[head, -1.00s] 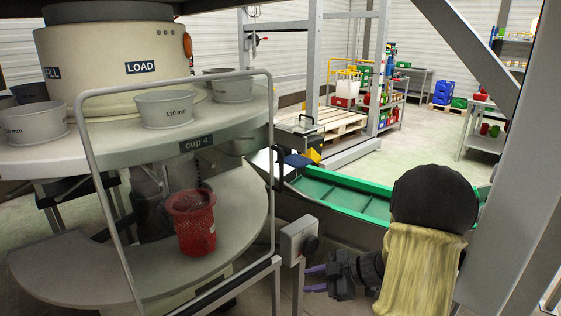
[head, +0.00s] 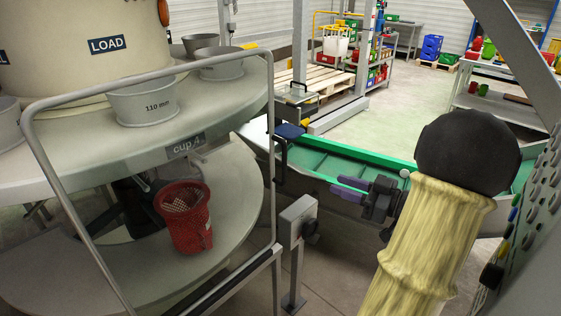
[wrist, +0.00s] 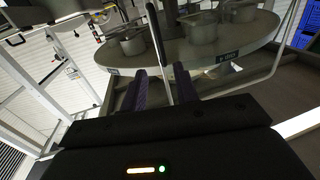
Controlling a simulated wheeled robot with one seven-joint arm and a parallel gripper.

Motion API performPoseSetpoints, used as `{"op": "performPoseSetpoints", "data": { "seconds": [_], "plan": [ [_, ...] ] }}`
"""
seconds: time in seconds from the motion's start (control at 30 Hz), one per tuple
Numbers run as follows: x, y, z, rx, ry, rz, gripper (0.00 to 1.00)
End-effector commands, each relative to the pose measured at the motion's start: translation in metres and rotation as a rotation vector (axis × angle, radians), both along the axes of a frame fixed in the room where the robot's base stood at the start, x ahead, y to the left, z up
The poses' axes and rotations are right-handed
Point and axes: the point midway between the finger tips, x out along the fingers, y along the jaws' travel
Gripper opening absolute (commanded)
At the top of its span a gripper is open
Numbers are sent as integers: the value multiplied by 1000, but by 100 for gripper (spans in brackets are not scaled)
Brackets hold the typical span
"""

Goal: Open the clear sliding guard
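The clear sliding guard is a see-through panel in a rounded grey tube frame (head: 150,74), standing in front of the round cup table in the head view. Its right upright has a black handle (head: 281,155). My gripper (head: 334,186), with purple fingers, is to the right of that upright and apart from it in the head view. In the wrist view my gripper (wrist: 162,78) is open and its fingers are apart. A dark upright bar (wrist: 157,35) shows beyond the gap between them; I cannot tell for sure whether it is the handle. Nothing is held.
Behind the guard are grey cups (head: 146,103) and a red net basket (head: 183,216) on a lower shelf. A grey switch box (head: 297,220) stands on a post below my gripper. A green-edged conveyor (head: 330,165) runs behind it. A grey beam is at the right.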

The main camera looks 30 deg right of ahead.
Motion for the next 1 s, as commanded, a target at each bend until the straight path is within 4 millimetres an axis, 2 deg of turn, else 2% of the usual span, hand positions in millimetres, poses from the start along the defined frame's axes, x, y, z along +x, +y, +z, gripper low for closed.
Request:
{"op": "performPoseSetpoints", "data": {
  "seconds": [0.17, 0.27, 1.0],
  "plan": [
    [-4, -8, 0, -1, 0, -22, 30],
    [2, -5, 0, -2, 1, -24, 30],
    [113, 68, 0, -1, 0, -1, 30]
  ]
}}
